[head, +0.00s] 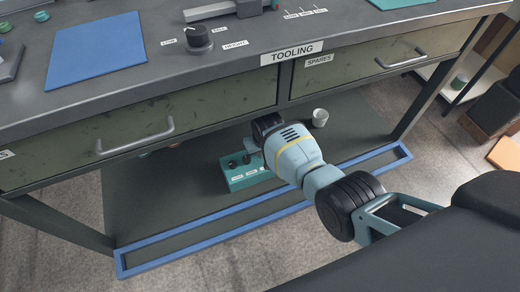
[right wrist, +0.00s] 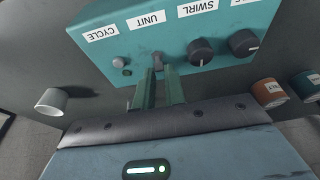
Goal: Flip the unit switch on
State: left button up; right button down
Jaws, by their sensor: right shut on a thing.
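The teal control box (head: 240,180) sits on the lower shelf under the bench. In the right wrist view its face (right wrist: 115,62) fills the top, with labels upside down. The unit switch (right wrist: 157,58) is a small grey lever beside the UNIT label (right wrist: 146,20). My right gripper (right wrist: 159,72) reaches under the bench edge, its two green fingers closed around the lever's end. In the head view my right gripper (head: 252,150) is partly hidden by its own wrist. The fingers cover part of the lever, so its exact tilt is unclear. My left gripper is out of view.
A grey cycle button (right wrist: 119,62) is on one side of the switch, and dark knobs (right wrist: 201,51) are on the other. A pale cup (right wrist: 51,101) and an orange-brown container (right wrist: 269,92) stand nearby. The bench drawers (head: 150,130) hang above; a blue rim (head: 215,228) edges the shelf.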

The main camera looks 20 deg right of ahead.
aim_at(262, 160)
jog(key=c, duration=1.5)
grip_release()
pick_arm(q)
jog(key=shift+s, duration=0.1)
pick_arm(e)
jog(key=shift+o, duration=0.2)
